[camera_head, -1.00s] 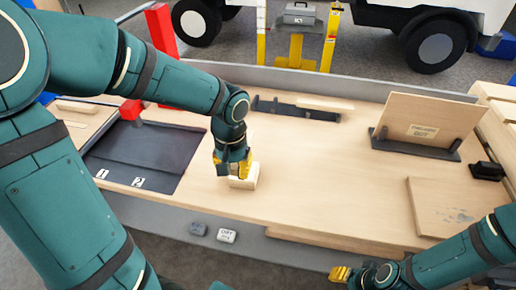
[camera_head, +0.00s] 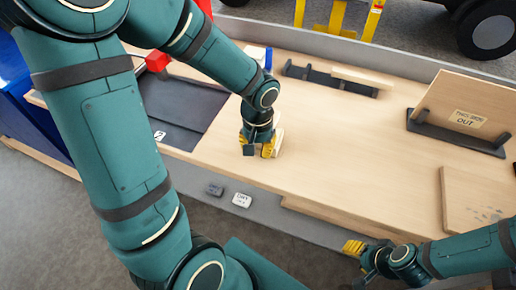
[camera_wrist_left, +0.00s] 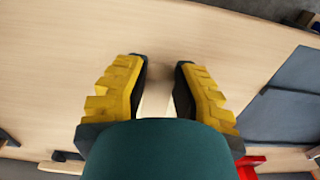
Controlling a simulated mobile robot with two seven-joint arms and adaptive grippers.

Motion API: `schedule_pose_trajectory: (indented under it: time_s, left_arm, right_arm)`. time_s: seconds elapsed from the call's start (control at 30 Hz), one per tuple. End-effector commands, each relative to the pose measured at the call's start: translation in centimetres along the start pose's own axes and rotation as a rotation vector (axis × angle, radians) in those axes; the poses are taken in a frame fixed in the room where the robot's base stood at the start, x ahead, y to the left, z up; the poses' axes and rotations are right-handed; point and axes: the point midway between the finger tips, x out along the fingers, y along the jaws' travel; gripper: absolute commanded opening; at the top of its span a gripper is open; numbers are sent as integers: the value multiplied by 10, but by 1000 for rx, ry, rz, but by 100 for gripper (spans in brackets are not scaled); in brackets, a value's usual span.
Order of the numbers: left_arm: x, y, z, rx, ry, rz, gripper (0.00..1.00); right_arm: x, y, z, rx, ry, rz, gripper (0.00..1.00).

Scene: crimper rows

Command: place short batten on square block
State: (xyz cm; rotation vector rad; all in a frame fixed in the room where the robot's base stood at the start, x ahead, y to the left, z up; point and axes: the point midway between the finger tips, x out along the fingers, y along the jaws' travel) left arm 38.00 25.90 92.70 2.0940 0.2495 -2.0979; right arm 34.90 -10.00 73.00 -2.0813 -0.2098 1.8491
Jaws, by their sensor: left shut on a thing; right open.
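My left gripper (camera_head: 259,148) is low over the middle of the wooden table, shut on a narrow pale wooden piece that looks like the short batten (camera_wrist_left: 155,100), which shows between its yellow fingers in the left wrist view. In the head view a pale wooden block (camera_head: 279,141), which looks like the square block, shows at the right side of this gripper. The fingers hide much of both pieces, so I cannot tell whether they touch. My right gripper (camera_head: 354,248) is open and empty, off the table's front edge.
A dark rack (camera_head: 326,80) with a long pale strip (camera_head: 362,77) lies at the back. A dark numbered tray (camera_head: 190,112) is on the left. A sign board (camera_head: 470,110) stands in a dark holder at right.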

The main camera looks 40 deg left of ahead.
Motion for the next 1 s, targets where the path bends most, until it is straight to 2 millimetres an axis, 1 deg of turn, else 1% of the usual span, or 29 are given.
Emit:
schedule_pose_trajectory:
  time_s: [0.03, 0.27, 0.4, 0.43, 0.47, 0.77, 0.87, 0.97, 1.0]
  left_arm:
    - [4, 0, 0, 0, 0, 0, 0]
    - [3, 0, 0, 0, 2, 1, 0]
    - [7, 0, 0, 0, 2, 1, 0]
    - [6, 0, 0, 0, 1, 1, 39]
    - [6, 0, 0, 0, 1, 1, 49]
    - [5, 0, 0, 0, 1, 1, 50]
    - [2, 0, 0, 0, 1, 1, 50]
    - [-9, 0, -1, 0, 5, 0, 50]
    - [-16, 0, -1, -1, 6, 1, 50]
  right_arm:
    - [2, 1, 0, 0, 1, 0, 47]
    - [1, 0, 0, 0, 1, 0, 47]
    - [5, 2, 0, 0, 3, 0, 47]
    - [4, 2, -1, 0, 3, 0, 47]
    - [4, 2, -1, 0, 2, 0, 47]
    - [3, 1, -1, 0, 2, 0, 47]
    - [0, 0, -1, 0, 2, 0, 47]
    - [-4, -1, 0, 0, 0, 0, 47]
    - [-6, -2, 0, 0, -1, 0, 47]
